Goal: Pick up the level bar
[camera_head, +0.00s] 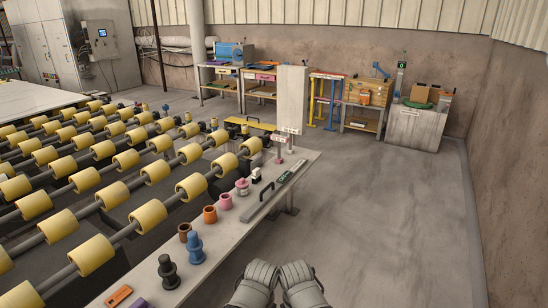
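A long, thin grey bar (263,204) lies along the right edge of the pale stone slab (226,237); it may be the level bar. A shorter bar with a green part (284,177) lies just beyond it, and I cannot tell for sure which is the level. My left gripper (262,272) and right gripper (295,271) are side by side at the bottom centre, over the floor right of the slab. Both are apart from the bars. Their fingertips are too unclear to show whether they are open or shut.
Along the slab stand dark and blue fittings (195,247), brown, orange and pink cups (225,201), and small bottles. Yellow rollers (149,216) fill the left. Workbenches (262,85) stand at the back. The floor (370,210) on the right is clear.

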